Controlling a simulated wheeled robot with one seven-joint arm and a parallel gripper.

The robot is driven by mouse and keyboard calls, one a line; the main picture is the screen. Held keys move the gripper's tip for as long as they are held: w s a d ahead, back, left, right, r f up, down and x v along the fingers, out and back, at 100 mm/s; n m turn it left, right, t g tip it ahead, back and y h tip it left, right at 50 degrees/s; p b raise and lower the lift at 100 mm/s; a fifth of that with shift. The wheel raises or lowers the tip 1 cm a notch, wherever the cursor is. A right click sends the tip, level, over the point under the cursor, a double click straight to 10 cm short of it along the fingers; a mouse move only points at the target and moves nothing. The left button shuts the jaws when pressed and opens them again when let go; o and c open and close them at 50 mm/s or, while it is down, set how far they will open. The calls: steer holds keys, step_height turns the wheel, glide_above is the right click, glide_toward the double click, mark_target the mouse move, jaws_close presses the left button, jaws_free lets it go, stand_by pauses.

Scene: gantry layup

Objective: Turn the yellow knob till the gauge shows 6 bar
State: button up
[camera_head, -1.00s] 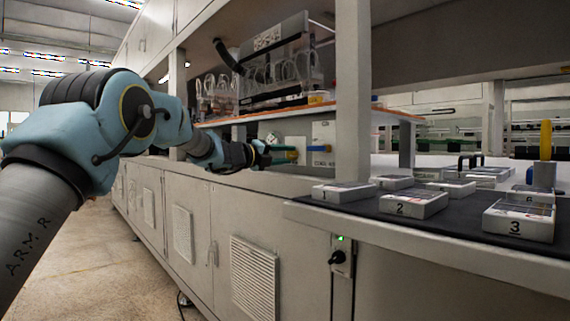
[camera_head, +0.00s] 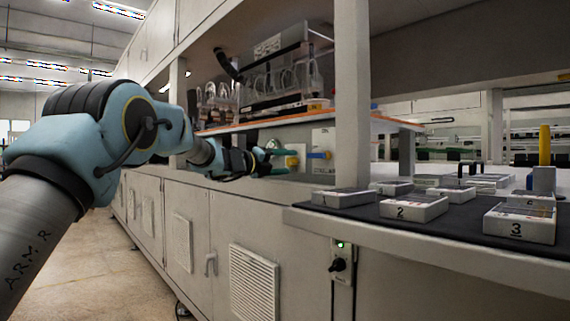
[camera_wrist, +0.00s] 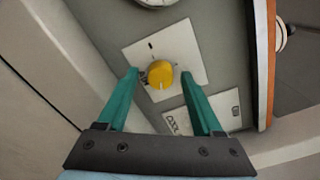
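The yellow knob (camera_wrist: 160,74) sits on a white square plate (camera_wrist: 190,55) in the wrist view. A small pale mark shows on its lower edge, and a short black mark is on the plate. My gripper (camera_wrist: 159,73) is open, with one green finger on each side of the knob and visible gaps between. Whether the tips reach knob depth I cannot tell. A round white dial (camera_wrist: 155,2), likely the gauge, is cut off at the top edge; its reading is hidden. In the head view the knob (camera_head: 292,161) shows just beyond my gripper (camera_head: 286,161).
A white label plate (camera_wrist: 217,109) is beside the knob plate. An orange-edged shelf (camera_head: 265,122) runs above, and an upright post (camera_head: 350,100) stands to the right. Numbered boxes (camera_head: 414,208) lie on a dark mat.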

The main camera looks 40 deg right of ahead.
steer(key=a, duration=1.1)
steer(key=shift+w+b, duration=0.3)
steer(key=shift+w, duration=0.05)
steer(key=shift+d, duration=0.1)
